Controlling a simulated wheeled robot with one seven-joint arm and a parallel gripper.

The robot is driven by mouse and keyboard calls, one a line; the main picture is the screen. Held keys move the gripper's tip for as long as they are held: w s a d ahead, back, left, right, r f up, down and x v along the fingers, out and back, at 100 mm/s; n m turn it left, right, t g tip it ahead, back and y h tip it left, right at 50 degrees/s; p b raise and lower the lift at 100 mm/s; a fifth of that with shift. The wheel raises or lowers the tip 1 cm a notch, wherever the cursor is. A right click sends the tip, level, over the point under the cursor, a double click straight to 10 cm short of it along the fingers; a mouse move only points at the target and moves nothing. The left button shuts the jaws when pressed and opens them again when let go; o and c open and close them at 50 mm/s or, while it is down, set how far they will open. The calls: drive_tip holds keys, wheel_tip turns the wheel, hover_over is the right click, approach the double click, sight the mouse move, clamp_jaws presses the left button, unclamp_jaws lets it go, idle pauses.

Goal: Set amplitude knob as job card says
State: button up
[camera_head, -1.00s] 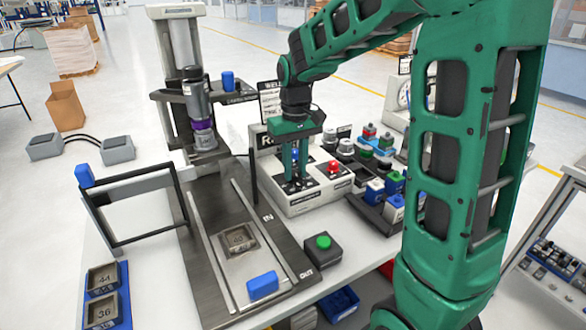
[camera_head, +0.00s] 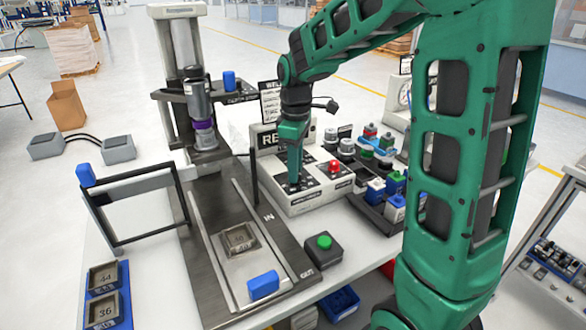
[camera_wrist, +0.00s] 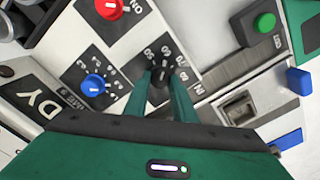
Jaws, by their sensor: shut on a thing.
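The white control box (camera_head: 306,202) stands behind the bench's front, with a red switch (camera_head: 334,165) on its top. My gripper (camera_head: 293,184) reaches down onto the box's left part. In the wrist view my gripper (camera_wrist: 161,98) is shut on a black knob (camera_wrist: 159,90), one finger on each side. A dial with numbers including 50 and 60 surrounds this knob; its exact setting cannot be read. A blue knob (camera_wrist: 94,84) with its own small scale sits to its left, apart from the fingers. The sign (camera_head: 269,101) behind the box is partly hidden and its small text is unreadable.
A press (camera_head: 203,130) with a dark base stands left of the box. A green button (camera_head: 323,242) sits in front. Several coloured blocks and knobs fill a dark tray (camera_head: 368,211) to the right. A black frame (camera_head: 138,239) stands at left.

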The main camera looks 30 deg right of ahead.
drive_tip(key=shift+w+r+n, duration=0.2)
drive_tip(key=shift+w+n, duration=0.05)
drive_tip(key=shift+n, duration=0.25)
drive_tip(key=o, duration=1.1)
drive_tip(key=shift+c, duration=0.2)
drive_tip(key=shift+s+f, duration=0.1)
wheel_tip(320, 180, up, 11)
drive_tip(key=shift+f, duration=0.15)
